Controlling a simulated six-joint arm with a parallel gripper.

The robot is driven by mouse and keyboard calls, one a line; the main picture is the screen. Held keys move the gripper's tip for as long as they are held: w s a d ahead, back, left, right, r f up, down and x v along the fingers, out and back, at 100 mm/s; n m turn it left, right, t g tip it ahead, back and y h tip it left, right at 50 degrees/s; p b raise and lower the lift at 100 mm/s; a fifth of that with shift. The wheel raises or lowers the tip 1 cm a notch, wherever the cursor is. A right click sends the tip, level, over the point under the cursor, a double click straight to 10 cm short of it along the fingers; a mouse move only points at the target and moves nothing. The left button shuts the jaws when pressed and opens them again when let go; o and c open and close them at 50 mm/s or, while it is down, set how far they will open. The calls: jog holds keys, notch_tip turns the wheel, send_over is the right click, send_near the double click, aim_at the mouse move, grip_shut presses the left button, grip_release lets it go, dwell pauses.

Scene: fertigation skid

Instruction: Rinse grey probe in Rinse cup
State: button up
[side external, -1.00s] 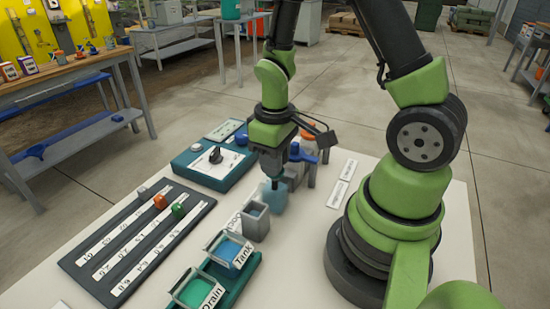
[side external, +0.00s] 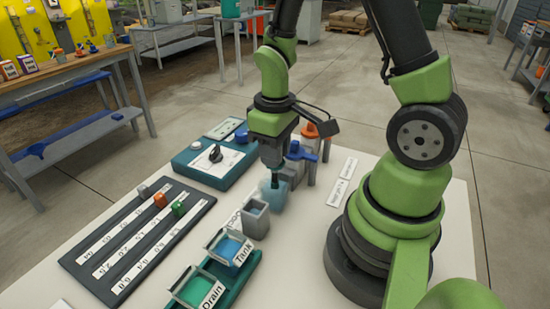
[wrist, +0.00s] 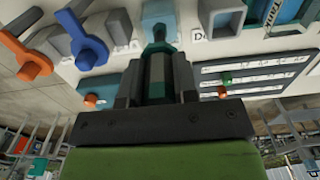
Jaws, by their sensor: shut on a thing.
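My gripper (side external: 273,163) is shut on the grey probe, which points down at the light blue, see-through cup (side external: 278,199). In the wrist view the probe (wrist: 157,68) shows grey with teal along its sides, between my two dark fingers. Its narrow dark tip overlaps the mouth of the light blue cup (wrist: 157,9). I cannot tell how far inside the tip is. A square grey cup (side external: 256,221) stands beside the light blue one, nearer the camera. The labels by the cups are partly hidden or unreadable.
A blue-handled holder (side external: 301,153) and an orange-handled one (side external: 319,130) stand close behind the gripper. The Tank (side external: 231,249) and Drain (side external: 197,291) trays are in front. A slider board (side external: 135,240) and a teal control box (side external: 212,166) lie left.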

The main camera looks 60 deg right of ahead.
jog(key=shift+r, duration=2.75)
